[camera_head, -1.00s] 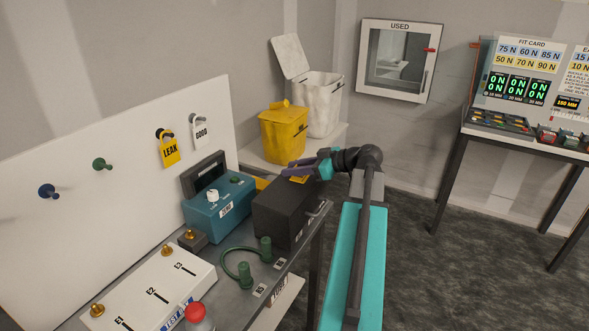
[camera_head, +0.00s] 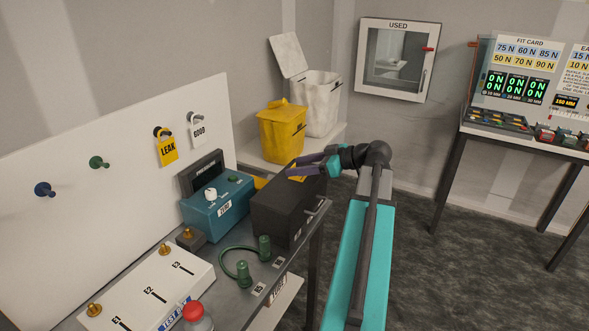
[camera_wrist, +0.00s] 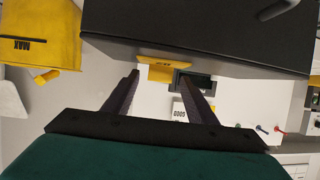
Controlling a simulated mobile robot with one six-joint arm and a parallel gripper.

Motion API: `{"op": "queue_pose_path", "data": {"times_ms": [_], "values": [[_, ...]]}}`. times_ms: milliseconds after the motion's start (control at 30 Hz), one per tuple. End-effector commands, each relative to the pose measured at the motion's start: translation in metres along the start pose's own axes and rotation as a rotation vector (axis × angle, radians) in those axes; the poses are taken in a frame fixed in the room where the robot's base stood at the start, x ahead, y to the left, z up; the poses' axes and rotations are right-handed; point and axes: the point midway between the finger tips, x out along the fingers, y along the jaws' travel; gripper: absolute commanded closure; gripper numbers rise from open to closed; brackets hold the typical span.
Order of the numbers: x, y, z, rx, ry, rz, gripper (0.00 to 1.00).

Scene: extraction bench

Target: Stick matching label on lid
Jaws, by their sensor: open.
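A yellow LEAK tag (camera_head: 167,152) and a white GOOD tag (camera_head: 198,133) hang on pegs on the white board. The GOOD tag also shows upside down in the wrist view (camera_wrist: 180,111). A black box (camera_head: 283,212) with a closed top stands at the bench's far end, and its dark surface (camera_wrist: 195,35) fills the top of the wrist view. My gripper (camera_head: 299,168) is open at the box's far side. A small yellow piece (camera_wrist: 160,68) shows beyond the fingertips beside the box edge; I cannot tell whether they touch it. No label on the box top can be read.
A yellow bin (camera_head: 282,133) and a white bin with a raised lid (camera_head: 318,105) stand behind the gripper. A teal device (camera_head: 217,208), a green cable (camera_head: 240,268) and a white panel (camera_head: 150,290) crowd the bench. Open floor lies to the right.

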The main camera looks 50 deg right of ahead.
Motion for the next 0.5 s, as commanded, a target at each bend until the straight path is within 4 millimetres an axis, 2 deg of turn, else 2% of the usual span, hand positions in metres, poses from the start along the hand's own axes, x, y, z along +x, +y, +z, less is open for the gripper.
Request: {"op": "queue_pose_path", "data": {"times_ms": [500], "values": [[-0.082, 0.001, 0.002, 0.000, 0.000, 0.004, 0.48]]}}
